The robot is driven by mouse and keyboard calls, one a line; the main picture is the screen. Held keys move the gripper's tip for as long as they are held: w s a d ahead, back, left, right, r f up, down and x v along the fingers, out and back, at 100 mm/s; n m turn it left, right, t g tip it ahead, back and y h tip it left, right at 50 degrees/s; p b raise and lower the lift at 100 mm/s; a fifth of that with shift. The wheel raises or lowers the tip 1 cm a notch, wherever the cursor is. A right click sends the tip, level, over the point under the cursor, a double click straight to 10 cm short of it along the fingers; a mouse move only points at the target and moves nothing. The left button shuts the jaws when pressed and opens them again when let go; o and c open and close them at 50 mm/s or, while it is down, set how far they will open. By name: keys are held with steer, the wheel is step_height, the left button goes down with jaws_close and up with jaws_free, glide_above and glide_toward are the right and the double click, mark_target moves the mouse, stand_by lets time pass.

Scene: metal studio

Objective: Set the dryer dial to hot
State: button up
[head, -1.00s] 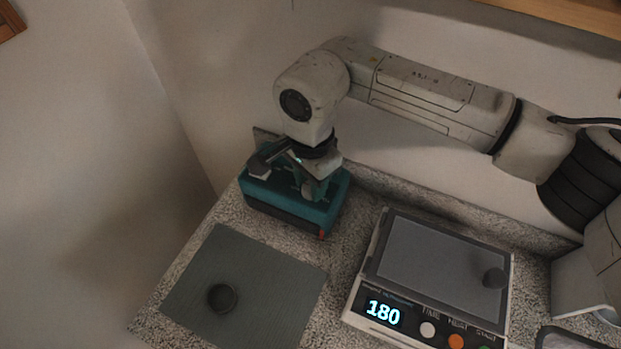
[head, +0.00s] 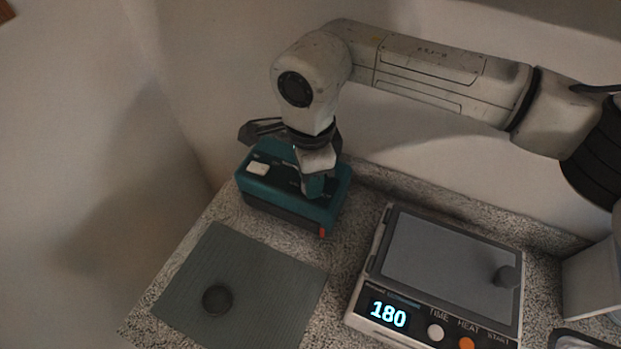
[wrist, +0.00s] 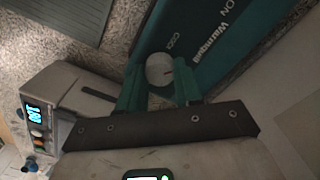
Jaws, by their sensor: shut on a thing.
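The dryer (head: 270,200) is a teal box with a dark base at the back left of the counter. My gripper (wrist: 160,84) has teal fingers and is shut on the dial from above. In the head view my gripper (head: 316,186) stands on the dryer's top and hides the dial there.
A white hotplate-like device (head: 440,262) with a display reading 180 and several buttons stands to the right. A dark grey mat (head: 250,285) with a small round black object (head: 217,299) lies in front of the dryer. A wall rises behind the counter.

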steer(key=m+b, duration=0.3)
steer(key=m, duration=0.4)
steer(key=shift+f, duration=0.1)
steer(key=m+b, duration=0.2)
steer(key=m, duration=0.2)
steer(key=m+b, duration=0.2)
steer(key=m, duration=0.2)
steer(key=m+b, duration=0.2)
steer(key=m, duration=0.3)
steer(key=shift+m, duration=0.4)
steer(key=m+b, duration=0.2)
steer(key=m, duration=0.2)
steer(key=shift+m, duration=0.4)
steer(key=shift+r, duration=0.2)
steer(key=o, duration=1)
steer(key=shift+o, duration=0.2)
